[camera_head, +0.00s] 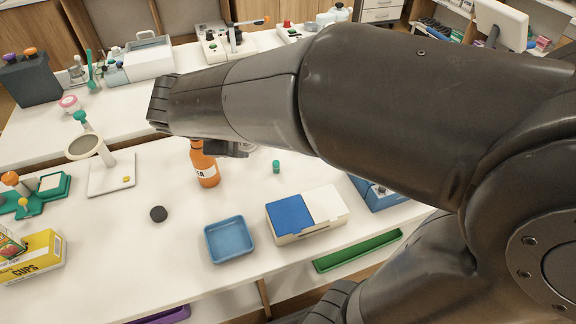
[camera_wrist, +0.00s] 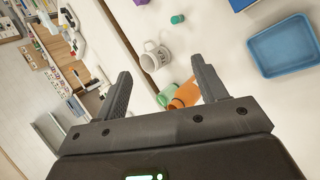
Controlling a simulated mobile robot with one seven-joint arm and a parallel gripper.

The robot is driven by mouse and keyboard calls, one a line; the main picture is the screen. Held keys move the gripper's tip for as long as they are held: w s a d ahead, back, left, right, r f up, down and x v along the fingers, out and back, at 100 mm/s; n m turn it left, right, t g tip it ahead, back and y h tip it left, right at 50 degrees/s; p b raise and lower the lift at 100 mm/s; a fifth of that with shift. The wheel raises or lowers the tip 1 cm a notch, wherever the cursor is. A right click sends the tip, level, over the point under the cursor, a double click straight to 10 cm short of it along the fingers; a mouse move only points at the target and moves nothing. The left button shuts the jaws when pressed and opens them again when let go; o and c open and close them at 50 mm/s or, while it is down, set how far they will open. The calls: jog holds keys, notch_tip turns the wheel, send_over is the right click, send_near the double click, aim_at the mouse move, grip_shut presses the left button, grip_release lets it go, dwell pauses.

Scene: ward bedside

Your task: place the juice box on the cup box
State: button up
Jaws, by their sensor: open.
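The yellow cup box (camera_head: 42,268), marked CUPS, lies on the white table at the far left in the head view, partly cut off by the picture edge. A small carton with a red and green fruit print, seemingly the juice box (camera_head: 10,245), is at the same edge. It appears to rest on top of the cup box, but the cut-off view hides its full contact. My gripper (camera_wrist: 163,88) is open and empty in the wrist view, far from both boxes. An orange bottle (camera_wrist: 185,94) shows beyond its fingers. In the head view my arm hides most of the gripper.
The orange bottle (camera_head: 204,168) stands near my gripper, with a white mug (camera_wrist: 155,57) beside it. A blue tray (camera_head: 229,258), a blue-and-white box (camera_head: 322,205) and a black disc (camera_head: 158,214) lie on the front table. A lamp-like stand (camera_head: 110,175) stands right of the cup box.

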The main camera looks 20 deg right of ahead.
jog(key=s+d+m+y, duration=0.2)
jog(key=s+d+m, duration=0.1)
jog(key=s+m, duration=0.3)
jog(key=s+d+r+m+y, duration=0.1)
jog(key=s+d+m+y, duration=0.2)
jog(key=s+m, duration=0.3)
jog(key=shift+s+d, duration=0.25)
jog(key=shift+s, duration=0.7)
jog(key=shift+o, duration=0.2)
